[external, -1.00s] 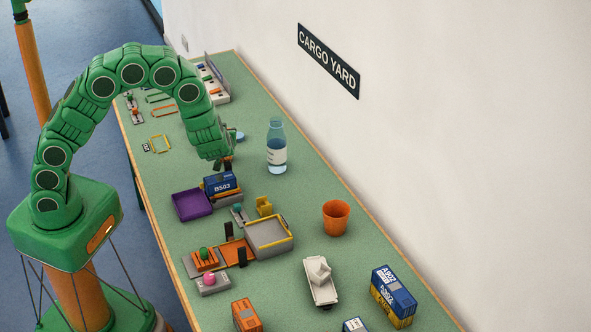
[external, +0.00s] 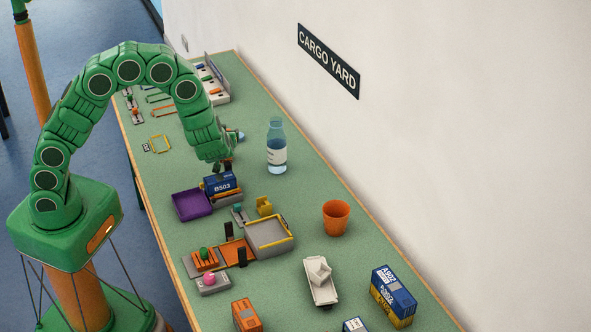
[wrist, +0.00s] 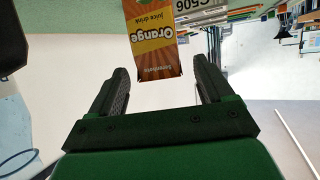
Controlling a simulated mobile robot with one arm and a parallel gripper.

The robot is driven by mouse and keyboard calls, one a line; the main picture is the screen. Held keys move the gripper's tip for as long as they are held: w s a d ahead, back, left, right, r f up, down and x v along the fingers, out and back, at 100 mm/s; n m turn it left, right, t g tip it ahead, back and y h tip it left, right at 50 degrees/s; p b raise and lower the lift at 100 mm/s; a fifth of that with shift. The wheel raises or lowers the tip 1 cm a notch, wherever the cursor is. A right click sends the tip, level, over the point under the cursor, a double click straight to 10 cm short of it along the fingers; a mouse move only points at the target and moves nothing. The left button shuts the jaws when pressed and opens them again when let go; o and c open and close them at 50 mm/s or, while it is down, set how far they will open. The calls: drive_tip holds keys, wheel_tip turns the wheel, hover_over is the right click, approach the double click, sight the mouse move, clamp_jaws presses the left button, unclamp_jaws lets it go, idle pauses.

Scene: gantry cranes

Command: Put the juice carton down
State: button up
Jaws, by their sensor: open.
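An orange and brown juice carton (wrist: 156,42) shows in the wrist view, its lettering upside down in the picture. Its near end lies between my fingertips, with a gap on both sides. My gripper (wrist: 158,75) is open, its two dark fingers apart and not seen to touch the carton. In the external view my gripper (external: 222,163) points down over the green table, just behind the blue B503 container (external: 221,184). I cannot make out the carton there; my gripper and the container hide that spot.
A water bottle (external: 276,148) stands right of my gripper. A purple tray (external: 192,205) lies in front, left of the blue container. A grey tray (external: 288,243), an orange cup (external: 336,217) and more containers stand nearer. A pale C506 container (wrist: 205,8) shows beyond the carton.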

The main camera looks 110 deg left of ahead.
wheel_tip(320, 180, up, 7)
drive_tip(key=shift+w+d+r, duration=0.15)
drive_tip(key=shift+d+r, duration=0.05)
drive_tip(key=shift+d, duration=0.1)
idle(0.4)
idle(0.4)
